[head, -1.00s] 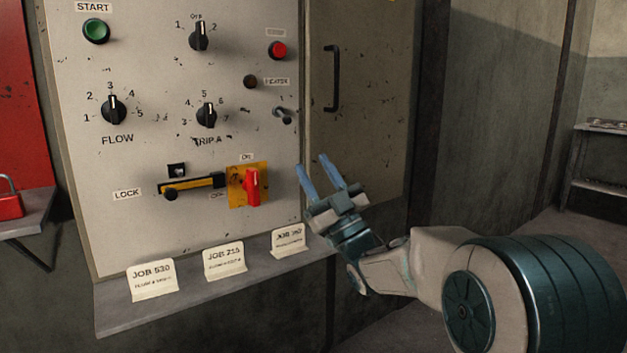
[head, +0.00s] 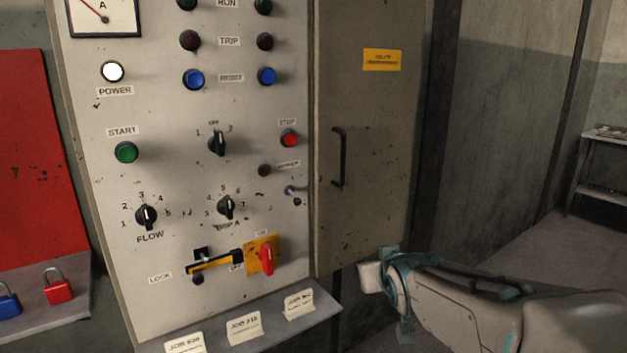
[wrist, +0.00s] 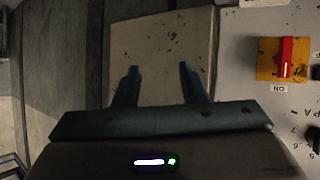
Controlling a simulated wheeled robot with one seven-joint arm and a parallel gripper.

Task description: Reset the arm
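My gripper (wrist: 159,68) shows in the wrist view with its two dark fingers apart and nothing between them. It points toward the closed, stained cabinet door. In the head view my arm lies at the lower right, in front of the door's lower edge, and its fingers cannot be made out there. The control panel (head: 105,240) stands to the left of my arm. Its red switch handle (head: 267,258) on a yellow plate also shows in the wrist view (wrist: 286,57), at the right.
The cabinet door (head: 365,210) has a black handle (head: 339,157). A narrow ledge with several job cards (head: 244,325) runs under the panel. Red (head: 58,290) and blue (head: 8,303) padlocks are at the left. A shelf (head: 605,160) stands at the far right, with open floor before it.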

